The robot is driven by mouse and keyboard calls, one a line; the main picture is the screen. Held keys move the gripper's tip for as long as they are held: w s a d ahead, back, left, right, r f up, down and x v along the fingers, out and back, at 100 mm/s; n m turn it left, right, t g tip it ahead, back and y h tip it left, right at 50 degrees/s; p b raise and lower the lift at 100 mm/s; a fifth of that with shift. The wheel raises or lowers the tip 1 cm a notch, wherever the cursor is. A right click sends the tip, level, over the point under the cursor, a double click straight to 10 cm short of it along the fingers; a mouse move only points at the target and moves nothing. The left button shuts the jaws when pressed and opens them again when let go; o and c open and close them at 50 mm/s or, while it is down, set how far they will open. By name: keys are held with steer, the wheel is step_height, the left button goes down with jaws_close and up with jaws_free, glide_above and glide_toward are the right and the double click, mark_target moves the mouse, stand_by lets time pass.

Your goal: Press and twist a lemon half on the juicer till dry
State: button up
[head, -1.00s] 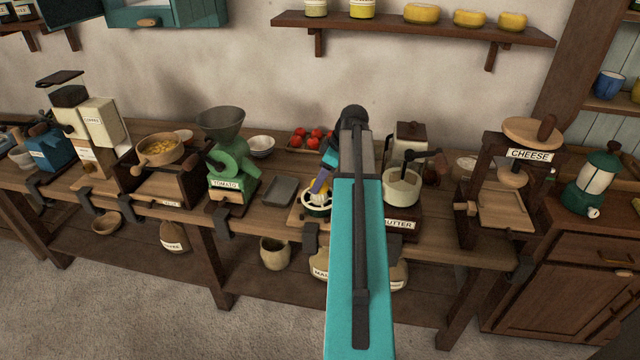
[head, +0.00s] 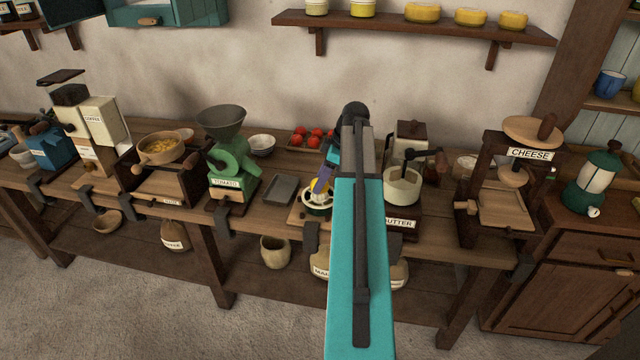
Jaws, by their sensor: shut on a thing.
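The juicer (head: 318,211) stands on a wooden board near the front edge of the bench, left of my arm. It has a pale rim over a dark body. My gripper (head: 321,187), with purple fingers, points down over the juicer and is shut on a small yellow lemon half (head: 317,198). The lemon half is at the top of the juicer; the fingers partly hide it and I cannot tell how firmly it touches the cone. My teal arm hides the bench just right of the juicer.
A grey tray (head: 280,190) and a green tomato mill (head: 231,165) stand to the left. Red tomatoes (head: 315,133) lie in a crate behind. A butter churn (head: 402,187) is close on the right, with a cheese press (head: 505,180) beyond it.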

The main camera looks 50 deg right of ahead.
steer(key=m+h, duration=0.1)
steer(key=m, duration=0.3)
steer(key=shift+s+f+t+p, duration=0.1)
steer(key=shift+f+t+p, duration=0.05)
steer(key=shift+t+p, duration=0.15)
steer(key=shift+d+m+h, duration=0.15)
steer(key=shift+m+h, duration=0.35)
steer(key=shift+m, duration=0.4)
steer(key=shift+n, duration=0.3)
steer(key=shift+n+y, duration=0.3)
steer(key=shift+n, duration=0.2)
steer(key=n+y, duration=0.1)
steer(key=n, duration=0.3)
steer(key=shift+f, duration=0.15)
steer(key=shift+a+f+n+g+y, duration=0.15)
steer(key=shift+a+n+g+y, duration=0.2)
steer(key=shift+n, duration=0.35)
steer(key=shift+d, duration=0.1)
steer(key=shift+s+m, duration=0.1)
steer(key=shift+m, duration=0.2)
